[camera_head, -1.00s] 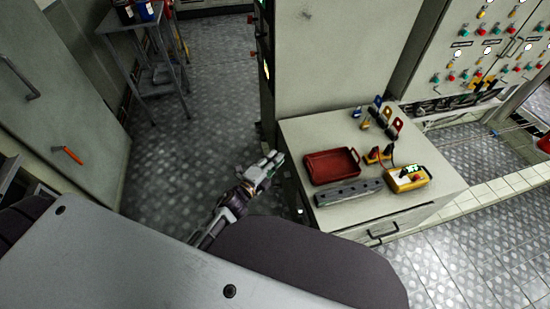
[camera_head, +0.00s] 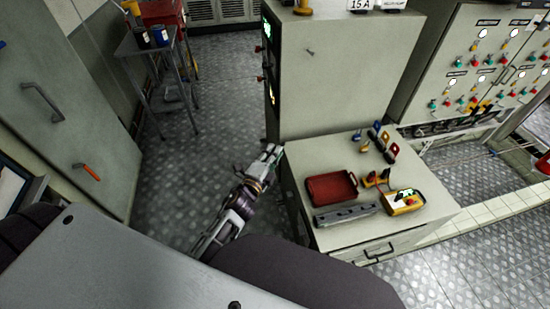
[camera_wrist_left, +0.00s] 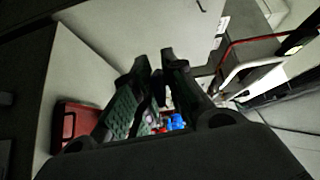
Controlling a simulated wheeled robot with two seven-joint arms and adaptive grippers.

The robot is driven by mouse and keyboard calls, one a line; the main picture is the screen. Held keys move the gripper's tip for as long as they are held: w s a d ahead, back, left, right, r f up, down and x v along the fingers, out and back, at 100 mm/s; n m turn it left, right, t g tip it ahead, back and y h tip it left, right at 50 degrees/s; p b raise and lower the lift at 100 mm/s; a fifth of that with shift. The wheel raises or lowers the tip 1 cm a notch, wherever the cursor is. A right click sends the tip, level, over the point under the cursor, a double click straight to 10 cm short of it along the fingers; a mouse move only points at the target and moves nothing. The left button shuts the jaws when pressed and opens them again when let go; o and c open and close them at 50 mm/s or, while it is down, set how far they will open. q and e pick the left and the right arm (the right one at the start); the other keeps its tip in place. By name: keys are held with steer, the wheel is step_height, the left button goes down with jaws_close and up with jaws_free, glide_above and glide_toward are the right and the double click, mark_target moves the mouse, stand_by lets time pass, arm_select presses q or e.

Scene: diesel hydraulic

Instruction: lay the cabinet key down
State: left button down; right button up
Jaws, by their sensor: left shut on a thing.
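My left gripper (camera_head: 270,153) is beside the left edge of the low grey cabinet (camera_head: 295,205), near the foot of the tall grey cabinet. Its fingers show close together in the left wrist view (camera_wrist_left: 155,60). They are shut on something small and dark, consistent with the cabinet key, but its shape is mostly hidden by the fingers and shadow. A red tray (camera_head: 332,187) lies on the low cabinet's top, to the right of the gripper. It also shows in the left wrist view (camera_wrist_left: 80,122). My right gripper is not in view.
A grey slotted block (camera_head: 345,215), a yellow device (camera_head: 404,202) and several coloured tags (camera_head: 384,138) are on the low cabinet. The tall cabinet (camera_head: 335,85) rises behind it. A small trolley (camera_head: 150,50) stands back left. The floor left of the gripper is clear.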

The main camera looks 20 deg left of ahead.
arm_select(q)
steer(key=shift+n+y, duration=0.3)
steer(key=shift+y, duration=0.1)
steer(key=r, duration=0.1)
steer(key=r+p, duration=0.1)
steer(key=r, duration=0.1)
steer(key=r+p, duration=0.1)
steer(key=r, duration=0.1)
steer(key=shift+a, duration=0.4)
steer(key=shift+a+r+p, duration=0.1)
steer(key=shift+r+p, duration=0.1)
steer(key=shift+p, duration=0.1)
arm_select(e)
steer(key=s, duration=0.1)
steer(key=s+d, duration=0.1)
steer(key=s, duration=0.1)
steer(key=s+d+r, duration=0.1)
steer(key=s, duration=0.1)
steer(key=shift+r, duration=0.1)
arm_select(q)
steer(key=shift+w+a, duration=0.1)
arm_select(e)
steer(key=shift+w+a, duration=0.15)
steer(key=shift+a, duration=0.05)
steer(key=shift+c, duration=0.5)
